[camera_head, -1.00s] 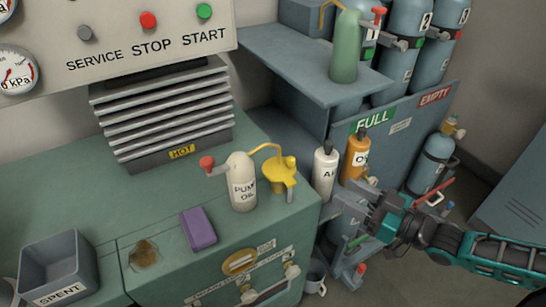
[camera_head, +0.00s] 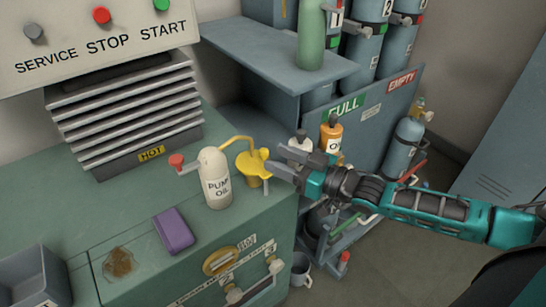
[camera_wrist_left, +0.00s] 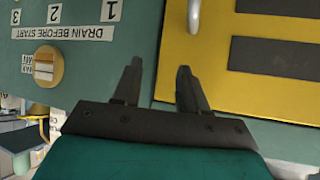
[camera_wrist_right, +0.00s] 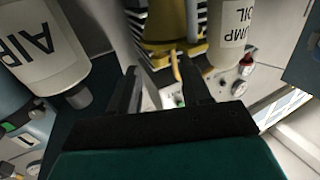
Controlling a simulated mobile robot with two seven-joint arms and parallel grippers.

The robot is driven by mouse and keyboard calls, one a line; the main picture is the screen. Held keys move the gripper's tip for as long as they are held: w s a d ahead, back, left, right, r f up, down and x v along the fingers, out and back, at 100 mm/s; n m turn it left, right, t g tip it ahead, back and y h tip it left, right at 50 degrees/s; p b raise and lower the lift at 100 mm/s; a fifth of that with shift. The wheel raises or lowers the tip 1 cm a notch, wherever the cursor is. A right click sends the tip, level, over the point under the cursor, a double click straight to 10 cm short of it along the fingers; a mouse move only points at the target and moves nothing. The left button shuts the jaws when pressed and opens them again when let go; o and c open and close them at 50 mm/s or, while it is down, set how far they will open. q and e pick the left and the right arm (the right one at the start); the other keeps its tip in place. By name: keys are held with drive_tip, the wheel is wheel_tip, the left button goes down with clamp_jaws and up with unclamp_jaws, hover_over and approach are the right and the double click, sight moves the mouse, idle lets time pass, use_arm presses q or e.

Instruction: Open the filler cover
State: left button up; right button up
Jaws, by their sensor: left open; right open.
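The yellow filler cover (camera_head: 254,163) sits at the right edge of the green bench top, beside the white pump oil bottle (camera_head: 214,180). My right gripper (camera_head: 280,160) is open and empty, just right of the cover; contact cannot be told. In the right wrist view the yellow filler (camera_wrist_right: 175,25) lies beyond the open fingers (camera_wrist_right: 160,82). My left gripper (camera_wrist_left: 158,68) is open and empty in its wrist view, in front of a green panel with a yellow plate.
A white bottle (camera_head: 299,146) and an orange bottle (camera_head: 331,136) stand close behind my right gripper. A purple block (camera_head: 174,231) lies on the bench. A louvred unit marked HOT (camera_head: 125,115) stands behind. A grey shelf (camera_head: 290,60) overhangs at the back.

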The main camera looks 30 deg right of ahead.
sight(252, 158)
drive_tip(key=shift+x, duration=1.3)
drive_tip(key=shift+c, duration=0.4)
clamp_jaws()
